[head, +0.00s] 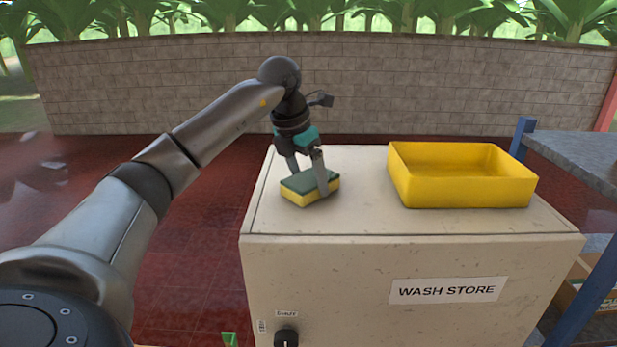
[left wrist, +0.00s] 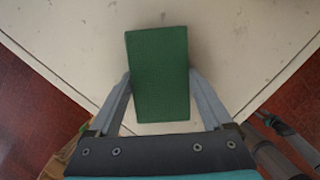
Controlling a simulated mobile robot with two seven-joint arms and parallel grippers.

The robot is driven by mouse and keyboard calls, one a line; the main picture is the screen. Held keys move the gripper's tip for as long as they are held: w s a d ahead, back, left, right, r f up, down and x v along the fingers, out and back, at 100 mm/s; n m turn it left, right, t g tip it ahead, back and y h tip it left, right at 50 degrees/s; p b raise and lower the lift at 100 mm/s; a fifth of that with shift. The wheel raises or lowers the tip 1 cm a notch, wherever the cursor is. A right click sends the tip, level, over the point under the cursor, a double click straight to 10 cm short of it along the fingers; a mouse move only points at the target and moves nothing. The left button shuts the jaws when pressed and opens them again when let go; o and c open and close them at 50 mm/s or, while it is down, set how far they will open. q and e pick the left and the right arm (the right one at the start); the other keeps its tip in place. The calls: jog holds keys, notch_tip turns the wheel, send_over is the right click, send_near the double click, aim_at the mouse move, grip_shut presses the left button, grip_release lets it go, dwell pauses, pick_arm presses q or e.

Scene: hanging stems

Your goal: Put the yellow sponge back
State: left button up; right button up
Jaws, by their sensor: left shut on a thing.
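The yellow sponge (head: 311,192) has a green top layer and is at the left part of the cabinet's top. Its green face (left wrist: 158,75) also shows in the left wrist view, between the two fingers. My left gripper (head: 307,180) comes from above and is shut on the sponge, one finger at each side. I cannot tell if the sponge touches the cabinet top or is held just above it. An empty-looking yellow tray (head: 460,192) stands to the right on the same top.
The cream cabinet (head: 330,270) bears a "WASH STORE" label (head: 447,290) and a dark knob on its front. Bare top lies between sponge and tray. A grey table with blue legs (head: 580,160) stands close at the right. A block wall (head: 200,85) is behind.

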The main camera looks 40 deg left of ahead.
pick_arm(q)
jog(key=o, duration=1.1)
jog(key=shift+f, duration=0.15)
jog(key=shift+r, duration=0.65)
jog(key=v, duration=1.1)
jog(key=shift+s+p, duration=0.2)
jog(key=shift+p, duration=0.1)
